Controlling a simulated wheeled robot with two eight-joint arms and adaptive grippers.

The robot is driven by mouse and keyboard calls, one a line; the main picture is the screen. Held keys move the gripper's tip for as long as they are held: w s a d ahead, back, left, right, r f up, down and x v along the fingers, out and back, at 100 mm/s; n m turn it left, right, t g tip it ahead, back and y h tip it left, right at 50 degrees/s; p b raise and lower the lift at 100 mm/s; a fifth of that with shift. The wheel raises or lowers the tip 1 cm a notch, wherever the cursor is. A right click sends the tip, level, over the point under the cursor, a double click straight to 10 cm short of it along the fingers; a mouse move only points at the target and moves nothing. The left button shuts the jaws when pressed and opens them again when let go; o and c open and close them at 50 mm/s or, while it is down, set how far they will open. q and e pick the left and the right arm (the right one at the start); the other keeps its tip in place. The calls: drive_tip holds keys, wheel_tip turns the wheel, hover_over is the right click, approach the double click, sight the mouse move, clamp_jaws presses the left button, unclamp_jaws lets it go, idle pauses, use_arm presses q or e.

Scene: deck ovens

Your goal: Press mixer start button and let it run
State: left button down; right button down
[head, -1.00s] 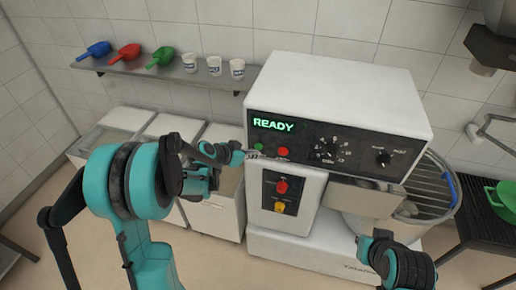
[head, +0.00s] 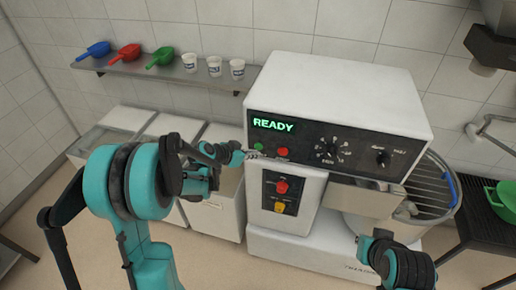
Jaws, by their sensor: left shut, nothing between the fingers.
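The white mixer (head: 345,85) stands at centre right, with a dark control panel (head: 312,145) on its front. Its green display (head: 273,125) reads READY. A green button (head: 259,146) sits at the panel's left, beside a red button (head: 282,152). A lower panel carries another red button (head: 282,187) and a yellow one (head: 279,207). My left gripper (head: 256,155) is shut and empty, its tips just below the green button; I cannot tell if they touch the panel. My right arm shows at the lower right; its fingers cannot be made out.
A wall shelf (head: 170,77) holds blue, red and green scoops and white cups (head: 214,66). White bins (head: 215,205) stand below it, left of the mixer. The mixer's wire guard (head: 432,185) and a dark table with a green bowl (head: 502,200) are at the right.

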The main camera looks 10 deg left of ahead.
use_arm(q)
drive_tip(key=shift+w, duration=0.2)
drive_tip(key=shift+w, duration=0.25)
drive_tip(key=shift+w, duration=0.45)
idle(0.7)
idle(0.3)
drive_tip(key=shift+s+b, duration=0.4)
drive_tip(key=shift+s, duration=0.5)
drive_tip(key=shift+s+a, duration=0.1)
drive_tip(key=shift+s, duration=2.4)
drive_tip(key=shift+b, duration=0.3)
